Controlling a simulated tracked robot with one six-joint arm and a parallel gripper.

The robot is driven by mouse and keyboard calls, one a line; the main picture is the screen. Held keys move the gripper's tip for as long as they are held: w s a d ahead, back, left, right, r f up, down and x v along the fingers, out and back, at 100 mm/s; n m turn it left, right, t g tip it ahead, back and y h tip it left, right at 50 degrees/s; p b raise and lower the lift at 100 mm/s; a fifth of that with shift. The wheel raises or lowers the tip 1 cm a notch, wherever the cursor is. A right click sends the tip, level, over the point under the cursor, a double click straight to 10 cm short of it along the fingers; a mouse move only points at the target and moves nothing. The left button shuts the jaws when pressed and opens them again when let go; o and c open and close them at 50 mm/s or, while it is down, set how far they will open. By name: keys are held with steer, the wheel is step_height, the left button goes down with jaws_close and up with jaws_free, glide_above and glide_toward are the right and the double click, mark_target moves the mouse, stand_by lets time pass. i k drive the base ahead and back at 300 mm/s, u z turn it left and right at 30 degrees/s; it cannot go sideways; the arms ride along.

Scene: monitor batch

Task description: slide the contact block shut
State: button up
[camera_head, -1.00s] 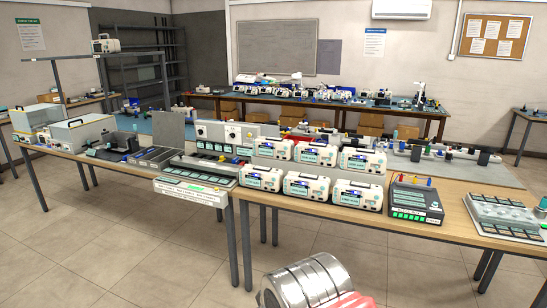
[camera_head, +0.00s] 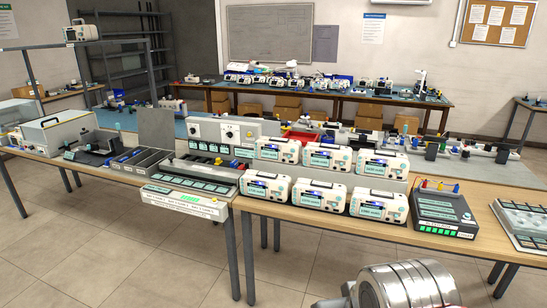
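I cannot tell for sure which part is the contact block. A dark fixture (camera_head: 92,155) with a blue part sits on the left of the workbench, beside a grey box with a handle. A rail with dark blocks (camera_head: 432,150) runs along the back right of the bench. Whether either one is open or shut is too small to tell. A silver ribbed cylinder, part of my arm, shows at the bottom right. My gripper is not in view.
Several white monitors (camera_head: 323,189) stand in two rows mid-bench. A black panel with green lights (camera_head: 445,208) is to their right. A panel with a lit green display (camera_head: 187,199) overhangs the front edge. Bare floor (camera_head: 150,260) lies in front of the benches.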

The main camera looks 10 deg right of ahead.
mark_target(245, 166)
steer(key=z, duration=0.15)
steer(key=i, duration=1.5)
steer(key=u, duration=0.85)
steer(key=i, duration=0.65)
steer(key=u, duration=0.4)
